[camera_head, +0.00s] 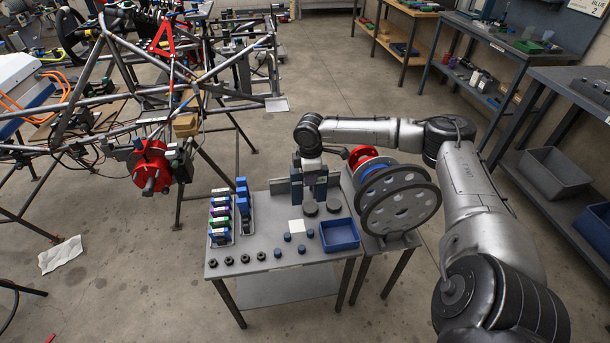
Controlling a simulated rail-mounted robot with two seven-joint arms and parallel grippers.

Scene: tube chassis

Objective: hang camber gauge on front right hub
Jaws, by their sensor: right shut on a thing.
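The tube chassis (100,101) stands at the left. A red hub assembly (150,165) with a dark axle end sits on its near corner, facing the open floor. My right arm reaches over the small grey table (262,284), and my right gripper (313,165) points down at its back part. It is shut on a small dark blue-grey thing (320,188), apparently the camber gauge, at the tabletop. The gripper partly hides it, and I cannot tell if it touches the table. The gripper is well right of the hub. My left gripper is not in view.
A cloth (60,254) lies on the floor. Floor between table and hub is mostly open.

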